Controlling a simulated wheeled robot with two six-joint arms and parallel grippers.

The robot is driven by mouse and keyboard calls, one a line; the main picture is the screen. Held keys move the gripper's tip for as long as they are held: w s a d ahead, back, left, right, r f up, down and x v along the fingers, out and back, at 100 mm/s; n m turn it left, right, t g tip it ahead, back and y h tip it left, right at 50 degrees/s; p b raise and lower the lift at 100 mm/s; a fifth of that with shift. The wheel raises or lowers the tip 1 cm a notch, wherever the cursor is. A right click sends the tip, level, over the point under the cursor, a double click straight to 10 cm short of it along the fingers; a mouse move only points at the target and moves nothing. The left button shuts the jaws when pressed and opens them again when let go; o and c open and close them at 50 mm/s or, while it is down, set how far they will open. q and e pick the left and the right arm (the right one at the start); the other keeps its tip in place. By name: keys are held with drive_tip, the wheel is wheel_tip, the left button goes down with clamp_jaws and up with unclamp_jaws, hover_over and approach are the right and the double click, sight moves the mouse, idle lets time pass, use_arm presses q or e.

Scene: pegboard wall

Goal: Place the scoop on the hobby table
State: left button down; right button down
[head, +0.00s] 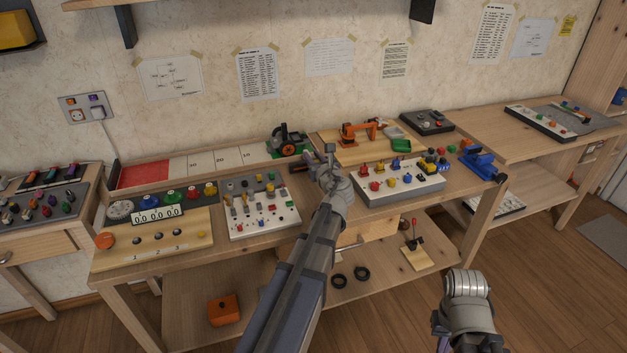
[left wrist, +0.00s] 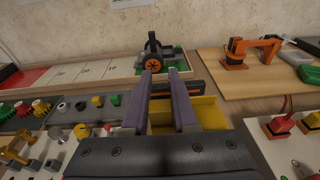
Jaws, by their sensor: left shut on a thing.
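My left gripper (head: 328,158) reaches over the middle of the hobby table (head: 205,260), near its back. In the left wrist view its two fingers (left wrist: 168,100) are closed on a yellow, open-topped piece that looks like the scoop (left wrist: 204,112). The yellow piece shows between and to the right of the fingers, just above the tabletop; I cannot tell whether it touches. In the head view my gripper and arm hide it. My right arm is at the lower right, off the table; its fingers do not show clearly.
A black and orange wheeled model (head: 287,141) stands behind the gripper. A white button panel (head: 262,222) lies to the left and another panel (head: 400,186) to the right. Little bare tabletop shows.

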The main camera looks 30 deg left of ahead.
use_arm(q)
drive_tip(key=b, duration=0.5)
hover_over(313, 191)
wheel_tip(313, 191, down, 6)
drive_tip(key=shift+r, duration=0.2)
wheel_tip(313, 191, down, 4)
drive_tip(key=b, duration=0.3)
drive_tip(key=shift+r, duration=0.15)
drive_tip(key=shift+f+b, duration=0.65)
drive_tip(key=shift+b, duration=0.2)
drive_tip(key=c, duration=0.7)
unclamp_jaws()
